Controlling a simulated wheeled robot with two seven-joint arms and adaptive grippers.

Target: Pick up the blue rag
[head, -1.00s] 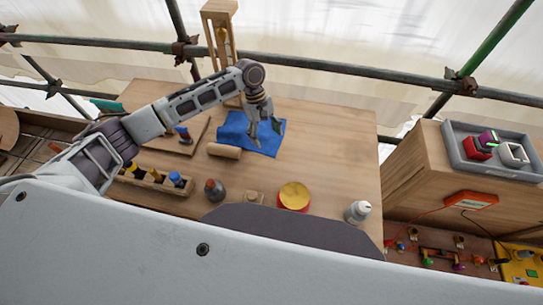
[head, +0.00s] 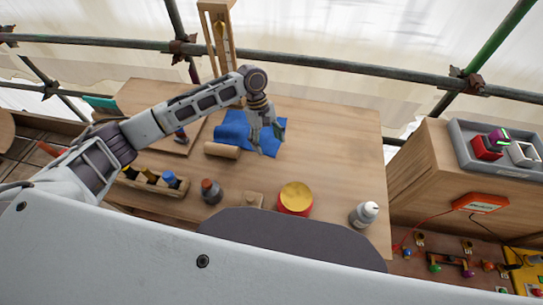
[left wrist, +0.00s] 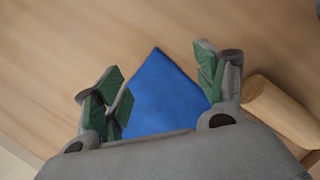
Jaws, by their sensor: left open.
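The blue rag (head: 236,127) lies flat on the wooden table in the head view, partly hidden by my left gripper and wrist. My left gripper (head: 268,149) points down over the rag's right part, with its fingers apart and nothing between them. In the left wrist view a corner of the rag (left wrist: 163,95) shows between the two green-padded fingers (left wrist: 160,88). I cannot tell how far the fingertips are above the cloth. My right gripper is not in view.
A wooden roller (head: 222,150) lies against the rag's near left side; it also shows in the left wrist view (left wrist: 285,110). The table (head: 335,150) is clear to the right.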

